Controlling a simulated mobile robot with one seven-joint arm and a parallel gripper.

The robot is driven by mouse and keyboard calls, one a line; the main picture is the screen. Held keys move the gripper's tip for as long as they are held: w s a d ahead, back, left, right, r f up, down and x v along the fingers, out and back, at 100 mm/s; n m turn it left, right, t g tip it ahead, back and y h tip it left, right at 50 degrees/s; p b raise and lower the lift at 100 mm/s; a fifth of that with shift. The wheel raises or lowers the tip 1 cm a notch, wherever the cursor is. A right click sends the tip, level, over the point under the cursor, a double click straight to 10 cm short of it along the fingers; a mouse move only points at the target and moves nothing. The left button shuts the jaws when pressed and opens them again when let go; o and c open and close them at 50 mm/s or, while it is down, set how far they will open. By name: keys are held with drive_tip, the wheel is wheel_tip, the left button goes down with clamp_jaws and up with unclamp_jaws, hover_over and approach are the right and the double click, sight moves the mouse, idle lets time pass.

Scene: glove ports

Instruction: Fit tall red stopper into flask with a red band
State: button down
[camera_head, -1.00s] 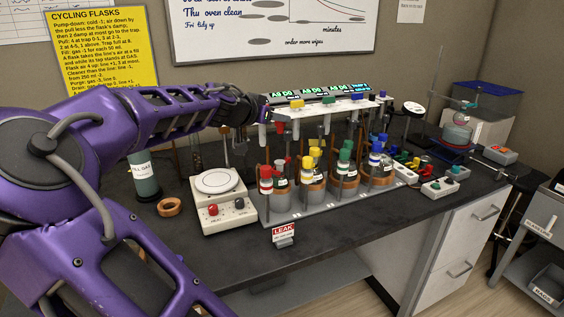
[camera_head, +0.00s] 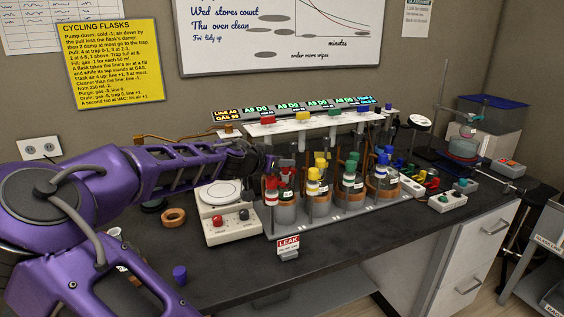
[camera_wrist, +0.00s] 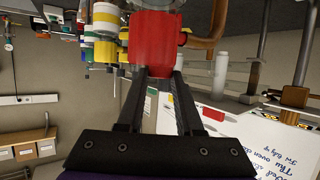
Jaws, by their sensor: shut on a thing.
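My gripper (camera_wrist: 158,78) is shut on a red stopper (camera_wrist: 152,45), which fills the space between the fingertips in the wrist view. In the head view my gripper (camera_head: 262,160) is at the left end of the flask rack, just above the flask with a red band (camera_head: 271,198). That flask stands in the leftmost place, with red and white bands on its neck. The gripper and neighbouring parts crowd this spot, so I cannot tell whether the stopper's lower end is inside the neck.
Flasks with yellow (camera_head: 313,174), green and blue bands stand to the right in the same rack. A white shelf (camera_head: 320,121) with coloured knobs runs above them. A hotplate (camera_head: 225,215) stands left of the rack. A purple stopper (camera_head: 180,274) stands near the front edge. The front bench is mostly clear.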

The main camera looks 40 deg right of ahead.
drive_tip(key=shift+f+b, duration=0.45)
drive_tip(key=shift+f, duration=0.1)
drive_tip(key=c, duration=0.6)
unclamp_jaws()
drive_tip(key=shift+o, duration=0.2)
drive_tip(key=shift+r, duration=0.15)
drive_tip(key=shift+r+p, duration=0.3)
drive_tip(key=shift+p, duration=0.15)
drive_tip(key=p+v, duration=0.1)
drive_tip(key=v, duration=1.1)
drive_tip(key=shift+r, duration=0.25)
